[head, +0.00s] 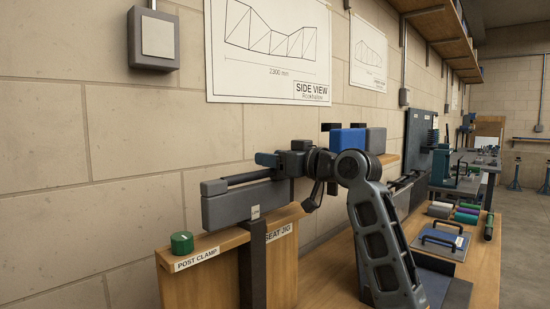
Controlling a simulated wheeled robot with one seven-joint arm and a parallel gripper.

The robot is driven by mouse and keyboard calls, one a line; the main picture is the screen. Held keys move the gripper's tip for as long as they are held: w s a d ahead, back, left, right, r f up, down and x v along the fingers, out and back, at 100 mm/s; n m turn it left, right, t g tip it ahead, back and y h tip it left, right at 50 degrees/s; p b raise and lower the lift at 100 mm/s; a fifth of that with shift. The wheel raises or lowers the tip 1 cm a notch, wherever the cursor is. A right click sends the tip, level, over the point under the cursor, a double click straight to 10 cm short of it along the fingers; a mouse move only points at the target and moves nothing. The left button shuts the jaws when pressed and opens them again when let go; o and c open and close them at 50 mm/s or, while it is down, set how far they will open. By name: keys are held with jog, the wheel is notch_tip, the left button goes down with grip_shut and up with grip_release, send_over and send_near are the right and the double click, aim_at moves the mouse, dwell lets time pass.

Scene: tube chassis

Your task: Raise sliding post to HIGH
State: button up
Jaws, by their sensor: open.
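The wooden seat jig (217,268) stands on the bench at the lower left, with "POST CLAMP" and "SEAT JIG" labels. A dark upright post (253,265) runs down its front. A grey block (235,208) sits across the top of the post, with a small label too small to read. A black bar (250,177) lies along the block's top. The green clamp knob (182,243) is on the jig's left top. My gripper (281,162) is open by the right end of the black bar. Its fingers are partly hidden, and I cannot tell whether it touches the bar.
My arm hides part of the bench behind. Coloured rollers (452,214) and a dark tray with a handle (440,243) lie on the bench at right. A blue block (347,140) sits on a wall shelf behind my wrist. The wall is close on the left.

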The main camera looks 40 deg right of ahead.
jog(key=shift+c, duration=0.3)
grip_shut()
dwell(0.3)
